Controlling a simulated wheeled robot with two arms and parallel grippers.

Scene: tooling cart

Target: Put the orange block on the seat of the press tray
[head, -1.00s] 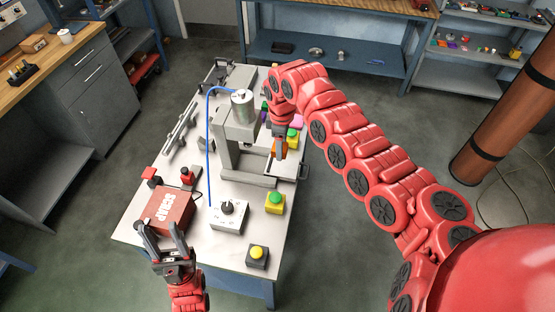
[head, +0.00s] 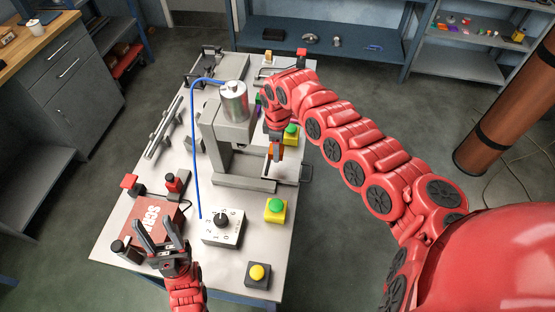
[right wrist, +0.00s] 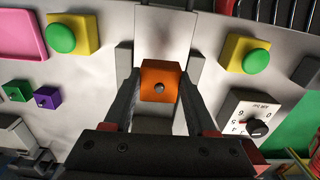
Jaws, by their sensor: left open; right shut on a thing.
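The orange block (head: 276,151) is between the fingers of my right gripper (head: 275,156), beside the press (head: 231,130). In the right wrist view the orange block (right wrist: 160,84) sits between the two dark fingers, with a dark round spot on its face. The gripper is shut on it. Behind it lies a pale strip (right wrist: 163,35) with grey pieces at both sides, which looks like the press tray. In the head view the tray (head: 284,171) is partly hidden. I cannot tell whether the block touches it. My left gripper (head: 158,224) is open and empty at the red scrap box (head: 143,212).
A dial box (head: 222,227), a green-button box (head: 275,210) and a yellow-button box (head: 258,275) stand on the cart near the front. Another green button (head: 291,133) is close to my right gripper. A blue hose (head: 194,140) arches left of the press.

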